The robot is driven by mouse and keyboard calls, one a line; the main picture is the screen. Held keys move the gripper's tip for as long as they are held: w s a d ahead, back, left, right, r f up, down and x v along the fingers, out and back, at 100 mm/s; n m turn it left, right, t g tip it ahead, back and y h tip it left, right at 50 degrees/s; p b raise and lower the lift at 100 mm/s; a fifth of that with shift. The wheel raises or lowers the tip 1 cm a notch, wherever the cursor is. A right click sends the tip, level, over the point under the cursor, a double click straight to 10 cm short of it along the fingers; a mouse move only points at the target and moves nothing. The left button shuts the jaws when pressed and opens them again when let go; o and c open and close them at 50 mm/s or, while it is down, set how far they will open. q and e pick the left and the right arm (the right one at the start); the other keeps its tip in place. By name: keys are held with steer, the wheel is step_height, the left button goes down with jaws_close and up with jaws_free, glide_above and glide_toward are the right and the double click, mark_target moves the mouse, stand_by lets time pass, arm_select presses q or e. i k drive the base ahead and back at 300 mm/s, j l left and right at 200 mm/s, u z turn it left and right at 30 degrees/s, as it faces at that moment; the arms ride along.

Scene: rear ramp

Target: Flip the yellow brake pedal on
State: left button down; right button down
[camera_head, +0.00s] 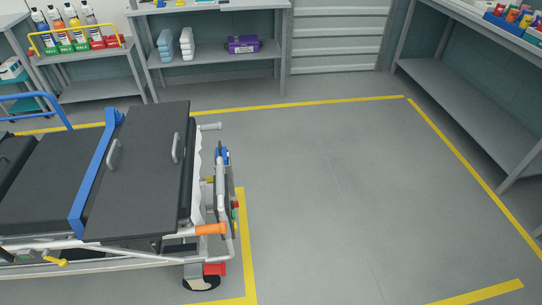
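A wheeled stretcher (145,160) with a black padded top stands at the left. A yellow lever-like part (57,261) sits low on its near side rail, at the lower left. Small yellow parts also show at its right end, one higher up (210,180) and one lower down (235,228). I cannot tell which yellow part is the brake pedal, nor its position. A red part (214,268) sits just above the near right wheel (202,284). Neither of my grippers is in view.
An orange grip (210,229) sticks out at the stretcher's right end. Yellow floor lines (470,165) border a wide clear grey floor (340,200) to its right. Shelving (215,60) stands at the back, with a purple case (242,44). A bench (470,95) stands at the right.

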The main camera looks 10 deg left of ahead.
mark_target(210, 180)
steer(key=i+l, duration=0.2)
steer(key=i, duration=0.35)
steer(key=i+l, duration=0.15)
steer(key=i, duration=0.35)
steer(key=i+l+z, duration=0.1)
steer(key=i, duration=0.45)
steer(key=i+l+u, duration=0.2)
steer(key=i+u, duration=0.25)
steer(key=i+l+u, duration=0.25)
steer(key=u, duration=0.2)
steer(key=i+l+u, duration=0.25)
steer(key=l+u, duration=0.2)
steer(key=i+l+u, duration=0.2)
steer(key=l+u, duration=0.35)
steer(key=l, duration=0.15)
steer(key=i+l+u, duration=0.15)
steer(key=l, duration=0.1)
